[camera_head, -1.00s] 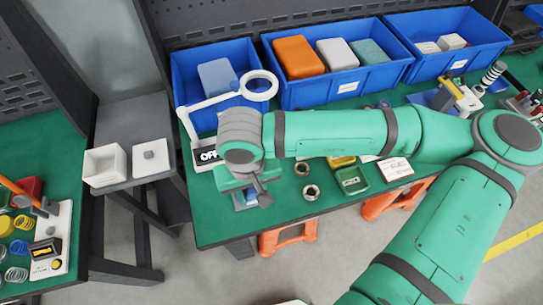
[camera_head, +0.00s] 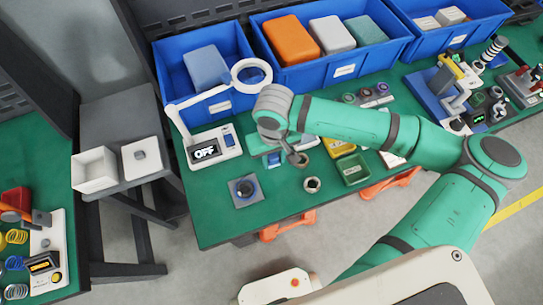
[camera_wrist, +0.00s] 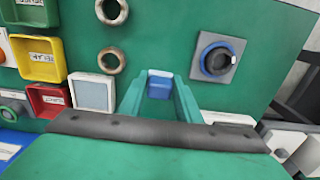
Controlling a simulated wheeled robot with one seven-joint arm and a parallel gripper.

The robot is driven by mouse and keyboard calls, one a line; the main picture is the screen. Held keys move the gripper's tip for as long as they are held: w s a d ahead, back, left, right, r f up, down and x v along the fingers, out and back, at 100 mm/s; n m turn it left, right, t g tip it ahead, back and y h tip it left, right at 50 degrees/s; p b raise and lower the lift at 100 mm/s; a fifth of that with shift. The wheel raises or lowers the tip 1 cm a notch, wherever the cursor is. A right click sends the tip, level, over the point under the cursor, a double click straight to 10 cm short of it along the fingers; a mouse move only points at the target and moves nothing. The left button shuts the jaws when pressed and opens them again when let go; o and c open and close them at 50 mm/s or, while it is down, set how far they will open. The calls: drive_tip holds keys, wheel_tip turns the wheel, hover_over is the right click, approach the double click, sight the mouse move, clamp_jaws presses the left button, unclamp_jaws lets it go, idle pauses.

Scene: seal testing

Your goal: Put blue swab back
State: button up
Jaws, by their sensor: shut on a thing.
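My gripper (camera_wrist: 160,98) shows in the wrist view with its two green fingers shut on a small blue block with a pale edge, which I take to be the blue swab (camera_wrist: 160,84). In the head view my gripper (camera_head: 275,160) is over the green bench, between the grey plate and the small trays; the swab is hard to make out there. The grey square plate with a blue ring (camera_head: 243,189) lies to the left of my gripper, and it also shows in the wrist view (camera_wrist: 215,59).
Two metal rings (camera_head: 312,185) (camera_wrist: 111,61) lie on the bench near a green tray (camera_head: 352,169) and a yellow tray (camera_wrist: 38,58). A magnifier lamp (camera_head: 214,145) reading OFF stands at left. Blue bins (camera_head: 343,73) line the back. The front left of the bench is clear.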

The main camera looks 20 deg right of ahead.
sight(275, 163)
drive_tip(key=shift+w+d+f, duration=0.25)
drive_tip(key=shift+f, duration=0.15)
drive_tip(key=f, duration=0.3)
drive_tip(key=shift+w+d+f, duration=0.1)
drive_tip(key=shift+w+d, duration=0.05)
drive_tip(key=shift+w, duration=0.15)
drive_tip(key=shift+s+f, duration=0.1)
drive_tip(key=shift+s, duration=0.1)
drive_tip(key=shift+f, duration=0.2)
drive_tip(key=o, duration=1)
drive_tip(key=shift+w, duration=0.15)
